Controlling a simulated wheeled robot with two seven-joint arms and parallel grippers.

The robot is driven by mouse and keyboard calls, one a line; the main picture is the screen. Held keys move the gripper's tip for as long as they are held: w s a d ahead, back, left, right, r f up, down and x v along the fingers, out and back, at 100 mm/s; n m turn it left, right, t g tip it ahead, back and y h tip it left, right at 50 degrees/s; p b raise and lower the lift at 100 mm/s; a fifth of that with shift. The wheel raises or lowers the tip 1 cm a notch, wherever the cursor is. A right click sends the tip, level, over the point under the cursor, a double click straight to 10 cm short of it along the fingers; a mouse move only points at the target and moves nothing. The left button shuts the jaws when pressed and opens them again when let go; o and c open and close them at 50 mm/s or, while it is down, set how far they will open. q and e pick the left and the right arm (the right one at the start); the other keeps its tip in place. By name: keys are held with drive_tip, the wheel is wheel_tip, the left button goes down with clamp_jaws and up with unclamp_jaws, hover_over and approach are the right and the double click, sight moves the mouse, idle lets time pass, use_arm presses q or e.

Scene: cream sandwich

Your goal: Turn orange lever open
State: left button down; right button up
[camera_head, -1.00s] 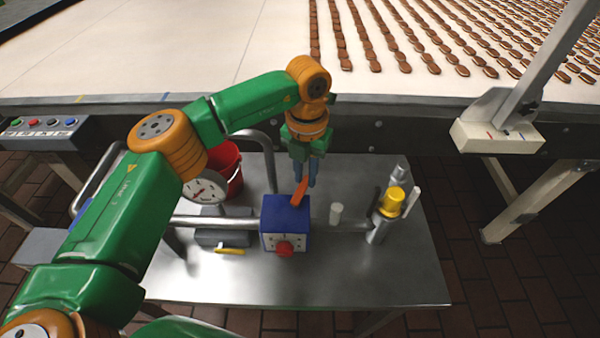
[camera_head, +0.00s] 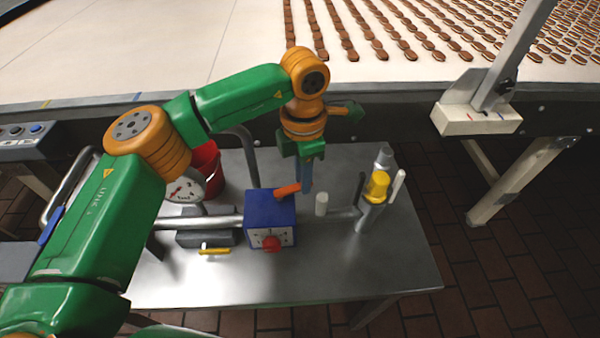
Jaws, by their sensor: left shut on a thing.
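The orange lever (camera_head: 287,190) sits on top of a blue box (camera_head: 262,206) with a red knob (camera_head: 271,243) on its front face. The lever lies low and points to the right, toward my gripper. My left gripper (camera_head: 306,186) comes down from above and is shut on the lever's outer end. The blue fingers hide the lever's tip. My right gripper is not in the picture.
A metal table (camera_head: 330,270) carries pipework, a round gauge (camera_head: 184,190), a yellow handle (camera_head: 215,251), a white cylinder (camera_head: 321,204) and a yellow-capped valve (camera_head: 377,187). A red bucket (camera_head: 206,165) stands behind. The conveyor (camera_head: 150,60) runs along the back.

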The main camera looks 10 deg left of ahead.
use_arm(q)
drive_tip(key=shift+s+d+m, duration=0.15)
drive_tip(key=shift+s+m, duration=0.05)
drive_tip(key=shift+m, duration=0.5)
drive_tip(key=c, duration=0.8)
unclamp_jaws()
drive_tip(key=shift+s, duration=0.1)
drive_tip(key=shift+o, duration=0.2)
wheel_tip(320, 180, up, 7)
drive_tip(key=shift+r+b, duration=0.15)
drive_tip(key=shift+b, duration=0.3)
